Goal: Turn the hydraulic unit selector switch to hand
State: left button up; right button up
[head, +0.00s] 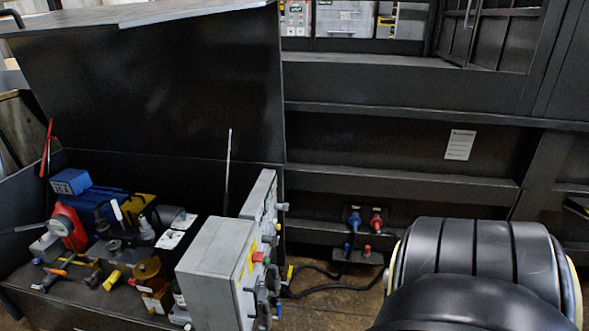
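The hydraulic unit (115,220) sits in an open black cabinet at the left, with a blue motor, a red part, hoses and yellow-handled valves. A grey control box (212,275) stands at the cabinet's front right corner. Its front faces right and shows nearly edge-on, with a red button (259,257) and several dark knobs sticking out. A second grey box (262,195) stands behind it. I cannot tell which knob is the selector switch, nor its position. Neither gripper is in view.
The black lid (150,85) stands raised over the cabinet. Blue and red hose couplings (365,220) sit on the compactor's dark wall, with black hoses (325,290) below. A large black arm link, mine, fills the lower right. Some floor (345,300) shows between it and the control box.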

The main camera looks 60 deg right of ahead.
aim_at(274, 241)
jog(key=z, duration=1.7)
